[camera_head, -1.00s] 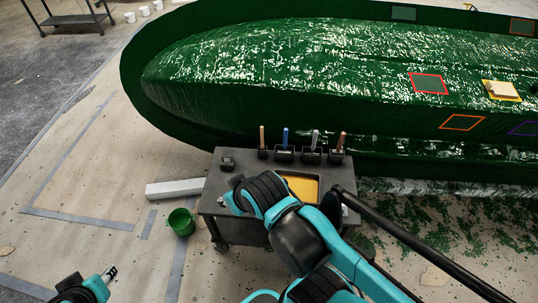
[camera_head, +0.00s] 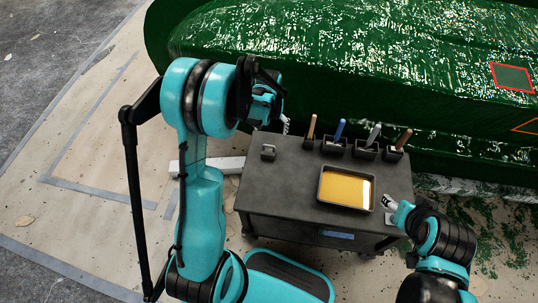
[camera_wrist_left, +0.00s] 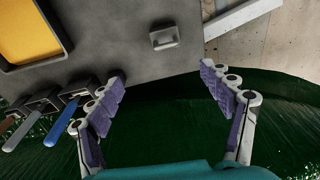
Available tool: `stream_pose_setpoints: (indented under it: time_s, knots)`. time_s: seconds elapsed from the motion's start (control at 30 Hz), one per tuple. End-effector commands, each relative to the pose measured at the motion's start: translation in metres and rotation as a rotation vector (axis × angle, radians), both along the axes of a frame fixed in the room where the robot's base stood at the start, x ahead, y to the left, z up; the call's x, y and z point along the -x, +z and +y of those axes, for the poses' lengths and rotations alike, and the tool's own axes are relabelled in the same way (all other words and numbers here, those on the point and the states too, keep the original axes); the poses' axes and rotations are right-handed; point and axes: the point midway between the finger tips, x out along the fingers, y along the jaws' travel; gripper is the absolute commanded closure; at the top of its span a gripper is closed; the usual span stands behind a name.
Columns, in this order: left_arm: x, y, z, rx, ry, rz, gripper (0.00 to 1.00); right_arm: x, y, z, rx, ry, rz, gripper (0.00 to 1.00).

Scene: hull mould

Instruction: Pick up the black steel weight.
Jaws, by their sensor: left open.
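The black steel weight (camera_head: 268,152), a small dark block with a handle-like top, stands at the back left corner of the grey cart top (camera_head: 290,185). It also shows in the left wrist view (camera_wrist_left: 164,38), upper middle, beyond the fingertips. My left gripper (camera_head: 286,124) is above and behind the weight, near the hull, and apart from it. In the left wrist view its two purple-padded fingers (camera_wrist_left: 162,78) are spread wide with nothing between them. My right gripper (camera_head: 388,198) is at the cart's right edge beside the yellow tray; its jaws are too small to judge.
A tray of yellow material (camera_head: 345,188) sits on the cart. Several tools in black holders (camera_head: 334,147) line the back edge, right of the weight. The green hull mould (camera_head: 350,70) rises close behind the cart. A pale beam (camera_head: 226,166) lies on the floor left.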

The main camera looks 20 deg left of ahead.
Motion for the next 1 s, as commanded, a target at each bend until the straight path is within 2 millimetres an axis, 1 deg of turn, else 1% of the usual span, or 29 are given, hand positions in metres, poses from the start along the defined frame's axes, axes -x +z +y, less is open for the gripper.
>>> stream_pose_setpoints:
  time_s: [0.03,0.1,0.2,0.23,0.3,0.5,0.67,0.77,0.9,1.0]
  knots:
    - [-0.006,-0.029,0.007,0.004,0.012,0.025,0.2,0.0,-0.006,0.0,0.0,0.0,0.0,0.46]
    - [-0.01,-0.058,0.012,0.01,0.024,0.055,0.2,0.0,-0.009,0.0,0.0,0.0,0.0,0.46]
    - [-0.012,-0.09,0.018,0.016,0.036,0.088,0.2,0.0,-0.013,0.0,0.0,0.0,0.0,0.46]
    - [-0.012,-0.097,0.019,0.017,0.039,0.096,0.2,0.0,-0.013,0.0,0.0,0.0,0.0,0.46]
    - [-0.012,-0.109,0.021,0.02,0.044,0.108,0.2,0.0,-0.014,0.0,0.0,0.0,0.0,0.46]
    - [-0.012,-0.134,0.023,0.021,0.047,0.118,0.2,0.0,-0.022,0.0,0.0,0.0,0.0,0.46]
    - [-0.013,-0.149,0.021,0.021,0.046,0.117,0.2,0.0,-0.029,0.0,0.0,0.0,0.0,0.46]
    - [-0.014,-0.161,0.019,0.021,0.046,0.117,0.2,0.0,-0.037,0.0,0.0,0.0,0.0,0.46]
    - [-0.016,-0.184,0.016,0.021,0.046,0.116,0.2,0.0,-0.051,0.0,0.0,0.0,0.0,0.46]
    - [-0.016,-0.194,0.017,0.021,0.047,0.116,0.2,0.0,-0.055,0.0,0.0,0.0,0.0,0.46]
